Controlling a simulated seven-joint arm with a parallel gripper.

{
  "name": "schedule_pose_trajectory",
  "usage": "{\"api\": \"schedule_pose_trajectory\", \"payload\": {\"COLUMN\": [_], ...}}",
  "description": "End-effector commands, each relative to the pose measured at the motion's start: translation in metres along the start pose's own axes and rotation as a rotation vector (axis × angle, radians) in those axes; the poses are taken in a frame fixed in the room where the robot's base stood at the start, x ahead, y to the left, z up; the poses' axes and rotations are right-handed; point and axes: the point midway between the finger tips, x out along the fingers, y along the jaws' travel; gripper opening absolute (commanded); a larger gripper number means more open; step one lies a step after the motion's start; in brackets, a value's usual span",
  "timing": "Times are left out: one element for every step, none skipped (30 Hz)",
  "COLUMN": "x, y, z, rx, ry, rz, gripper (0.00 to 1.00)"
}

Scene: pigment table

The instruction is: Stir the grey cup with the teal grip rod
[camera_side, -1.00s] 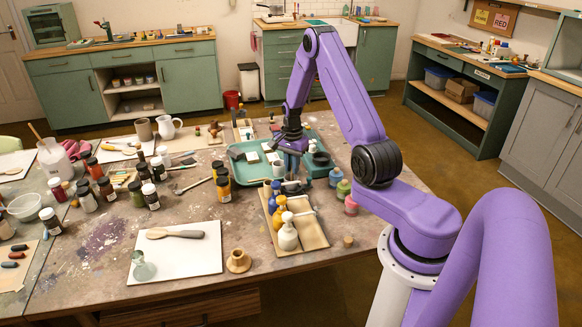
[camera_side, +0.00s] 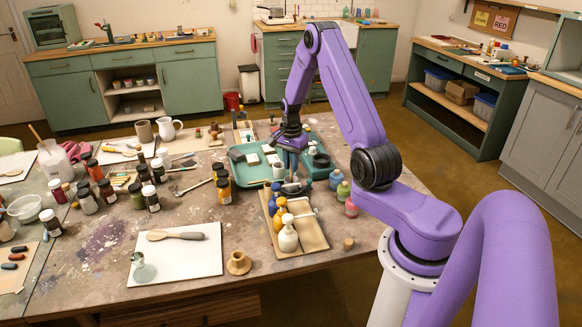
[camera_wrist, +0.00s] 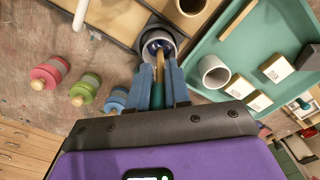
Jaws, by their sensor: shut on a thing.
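My gripper (camera_wrist: 160,88) is shut on the teal grip rod (camera_wrist: 158,97), between its two blue fingers. The rod's wooden shaft (camera_wrist: 160,68) runs from the fingers into the mouth of the grey cup (camera_wrist: 149,36). The cup holds something dark blue, and the rod's tip is hidden inside it. In the side view my gripper (camera_side: 291,164) points down over the cup (camera_side: 291,188), beside the teal tray. The rod is mostly hidden there.
The teal tray (camera_wrist: 270,52) holds a pale cup (camera_wrist: 213,72) and several pale blocks. A wooden board with bottles (camera_side: 310,232) lies just in front. Pink, green and blue jars (camera_wrist: 52,73) stand close by. The table left of the board has some bare room.

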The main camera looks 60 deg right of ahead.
Motion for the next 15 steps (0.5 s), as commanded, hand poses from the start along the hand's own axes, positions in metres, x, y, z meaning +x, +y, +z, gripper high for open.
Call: {"api": "schedule_pose_trajectory", "payload": {"x": [-0.004,-0.006,-0.009,-0.011,-0.013,-0.016,-0.018,-0.02,-0.022,-0.024,-0.026,-0.028,-0.029,-0.03,-0.03], "y": [0.0,0.0,0.0,0.0,0.0,0.0,0.0,0.0,0.0,0.0,0.0,0.0,0.0,0.0,0.0], "z": [0.0,0.0,0.0,0.0,0.0,0.0,0.0,0.0,0.0,0.0,0.0,0.0,0.0,0.0,0.0], "rx": [0.0,0.0,0.0,0.0,0.0,0.0,0.0,0.0,0.0,0.0,0.0,0.0,0.0,0.0,0.0], "ry": [0.001,0.001,0.001,0.001,0.001,0.001,0.001,0.001,0.001,0.001,0.0,0.0,0.0,0.0,0.0], "rz": [-0.001,-0.001,-0.001,-0.001,-0.001,-0.001,-0.001,-0.001,-0.001,-0.001,-0.001,0.0,0.0,0.0,0.0], "gripper": [0.0,0.0,0.0,0.0,0.0,0.0,0.0,0.0,0.0,0.0,0.0,0.0,0.0,0.0,0.0]}}
